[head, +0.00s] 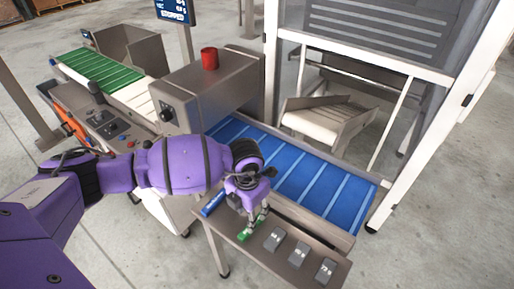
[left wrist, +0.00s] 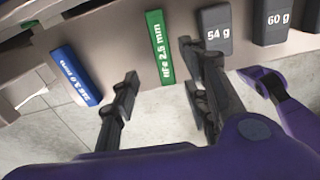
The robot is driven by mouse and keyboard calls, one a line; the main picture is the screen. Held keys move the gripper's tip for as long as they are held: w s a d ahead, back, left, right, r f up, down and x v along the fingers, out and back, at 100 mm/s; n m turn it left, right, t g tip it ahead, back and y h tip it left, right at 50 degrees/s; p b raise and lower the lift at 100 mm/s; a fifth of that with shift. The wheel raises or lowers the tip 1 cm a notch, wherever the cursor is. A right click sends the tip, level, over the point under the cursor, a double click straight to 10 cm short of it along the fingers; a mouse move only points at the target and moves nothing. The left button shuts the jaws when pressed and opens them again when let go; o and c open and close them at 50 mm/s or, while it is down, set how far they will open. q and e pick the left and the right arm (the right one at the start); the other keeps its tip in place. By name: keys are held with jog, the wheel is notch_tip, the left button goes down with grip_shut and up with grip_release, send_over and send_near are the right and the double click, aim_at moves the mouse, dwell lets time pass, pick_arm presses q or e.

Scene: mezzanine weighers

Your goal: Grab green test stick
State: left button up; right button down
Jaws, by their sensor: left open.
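The green test stick (head: 252,228) lies on the narrow shelf in front of the blue belt. In the left wrist view the green test stick (left wrist: 159,48) is labelled "NFe 2.5 mm" and lies ahead of the fingertips, in line with the gap between them. My left gripper (head: 250,217) is open and empty, over the shelf at the green stick; in the left wrist view the two fingers of my left gripper (left wrist: 163,75) stand apart on either side of the stick's near end. My right gripper is not in view.
A blue test stick (left wrist: 75,75) lies left of the green one, and grey weights (left wrist: 214,30) marked 54 g and 60 g lie right. The shelf (head: 222,236) sits along the blue belt (head: 325,190). Open floor lies in front of the shelf.

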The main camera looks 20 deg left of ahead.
pick_arm(q)
jog(key=f, duration=0.6)
jog(key=shift+w+d+f, duration=0.3)
jog(key=shift+d+f, duration=0.1)
grip_shut()
